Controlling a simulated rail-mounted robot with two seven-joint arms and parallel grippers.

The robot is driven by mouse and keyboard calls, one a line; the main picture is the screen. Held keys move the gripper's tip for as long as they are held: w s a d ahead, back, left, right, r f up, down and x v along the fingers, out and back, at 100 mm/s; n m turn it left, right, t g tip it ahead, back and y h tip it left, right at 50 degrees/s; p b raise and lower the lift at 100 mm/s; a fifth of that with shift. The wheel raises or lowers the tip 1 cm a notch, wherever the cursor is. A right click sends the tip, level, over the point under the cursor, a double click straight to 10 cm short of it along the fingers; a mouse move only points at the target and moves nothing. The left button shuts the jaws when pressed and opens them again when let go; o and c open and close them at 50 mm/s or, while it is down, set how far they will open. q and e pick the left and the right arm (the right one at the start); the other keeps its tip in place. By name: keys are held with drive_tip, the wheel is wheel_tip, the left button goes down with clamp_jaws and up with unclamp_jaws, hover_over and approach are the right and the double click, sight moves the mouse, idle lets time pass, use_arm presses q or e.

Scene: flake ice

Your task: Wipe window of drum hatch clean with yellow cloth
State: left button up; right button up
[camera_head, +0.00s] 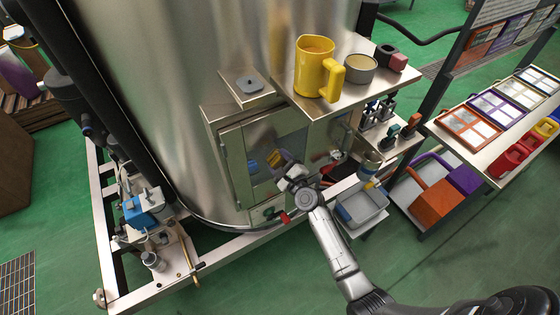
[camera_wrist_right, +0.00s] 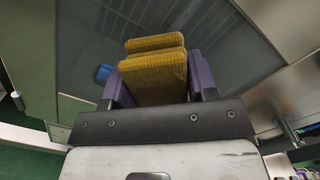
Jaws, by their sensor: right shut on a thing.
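The drum hatch (camera_head: 232,165) is a metal-framed door low on the big steel drum. Its dark window (camera_head: 262,148) also fills much of the right wrist view (camera_wrist_right: 220,60). My right gripper (camera_head: 284,166) is in front of the window, shut on the yellow cloth (camera_wrist_right: 155,75). The cloth shows between its purple fingers as two thick ribbed yellow layers; one may be a reflection. In the head view the cloth (camera_head: 274,158) is a small yellow patch, partly hidden by the gripper. I cannot tell if it touches the glass. A blue patch (camera_wrist_right: 103,73) shows on or in the window. My left gripper is out of view.
A steel shelf above the hatch holds a yellow jug (camera_head: 313,68), a round tin (camera_head: 359,69) and small blocks. A red-handled valve (camera_head: 284,217) is below the hatch. A grey tub (camera_head: 362,208) stands to the right. A side table (camera_head: 470,150) carries framed panels.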

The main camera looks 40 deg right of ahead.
sight(295, 145)
drive_tip(key=shift+d, duration=0.1)
drive_tip(key=shift+d, duration=0.2)
drive_tip(key=shift+s+d+b, duration=0.2)
drive_tip(key=shift+d+b, duration=0.2)
drive_tip(key=shift+d, duration=0.9)
drive_tip(key=shift+s+d, duration=0.1)
drive_tip(key=shift+d, duration=0.75)
drive_tip(key=shift+d, duration=0.15)
drive_tip(key=shift+d+b, duration=0.2)
drive_tip(key=shift+b, duration=0.1)
drive_tip(key=shift+s+d+b, duration=0.15)
drive_tip(key=shift+d+b, duration=0.15)
drive_tip(key=shift+d, duration=0.85)
